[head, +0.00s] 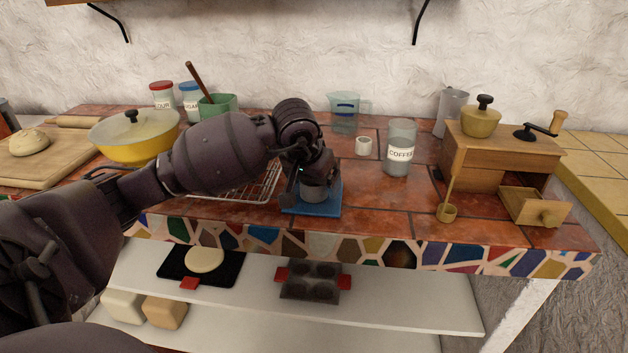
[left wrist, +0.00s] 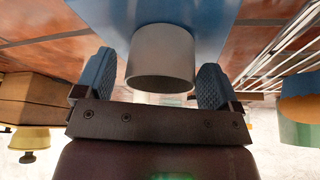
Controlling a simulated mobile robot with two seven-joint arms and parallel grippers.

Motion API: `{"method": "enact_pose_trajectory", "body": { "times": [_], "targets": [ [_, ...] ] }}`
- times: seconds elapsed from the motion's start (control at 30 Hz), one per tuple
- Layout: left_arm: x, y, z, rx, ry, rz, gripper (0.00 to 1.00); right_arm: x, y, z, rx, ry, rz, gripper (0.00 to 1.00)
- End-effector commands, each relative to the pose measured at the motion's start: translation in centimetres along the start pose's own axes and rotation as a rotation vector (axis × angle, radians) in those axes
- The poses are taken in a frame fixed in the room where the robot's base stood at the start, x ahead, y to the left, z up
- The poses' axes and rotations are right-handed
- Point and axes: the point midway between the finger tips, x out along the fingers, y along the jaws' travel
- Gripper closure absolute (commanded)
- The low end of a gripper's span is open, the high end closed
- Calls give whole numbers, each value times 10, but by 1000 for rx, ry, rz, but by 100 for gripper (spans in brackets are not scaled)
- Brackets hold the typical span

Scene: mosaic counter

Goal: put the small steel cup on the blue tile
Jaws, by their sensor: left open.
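The small steel cup (head: 313,193) is on the blue tile (head: 322,209) near the front edge of the counter, partly hidden behind my left gripper (head: 310,178). In the left wrist view the grey cup (left wrist: 163,62) sits between the two spread fingers of my left gripper (left wrist: 155,78), with a gap on each side. The blue tile (left wrist: 192,12) fills the area behind the cup there. The cup looks upright and its base appears to meet the tile. My right gripper is in neither view.
A wire rack (head: 255,190) lies just left of the tile. A small white cup (head: 363,146) and a coffee jar (head: 400,150) stand behind and to the right. A wooden grinder (head: 490,160) with an open drawer (head: 535,207) is farther right. Bare counter (head: 385,205) lies right of the tile.

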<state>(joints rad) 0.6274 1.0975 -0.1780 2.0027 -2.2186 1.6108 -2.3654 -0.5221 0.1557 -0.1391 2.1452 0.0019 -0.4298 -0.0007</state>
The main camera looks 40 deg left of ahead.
Motion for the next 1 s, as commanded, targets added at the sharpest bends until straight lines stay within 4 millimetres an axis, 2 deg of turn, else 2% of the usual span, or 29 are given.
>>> {"method": "enact_pose_trajectory", "body": {
  "times": [0.17,0.5,0.7,0.9,1.0],
  "targets": [
    [-15,-1,-3,1,6,-1,12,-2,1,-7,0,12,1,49],
    [-80,-1,-3,1,8,-3,12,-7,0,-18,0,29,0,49],
    [-109,0,-2,1,5,-1,12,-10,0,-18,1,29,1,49],
    [-120,1,0,-4,-3,7,12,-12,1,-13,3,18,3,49],
    [-109,13,12,-50,-45,77,12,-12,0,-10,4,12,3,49]
  ]
}}
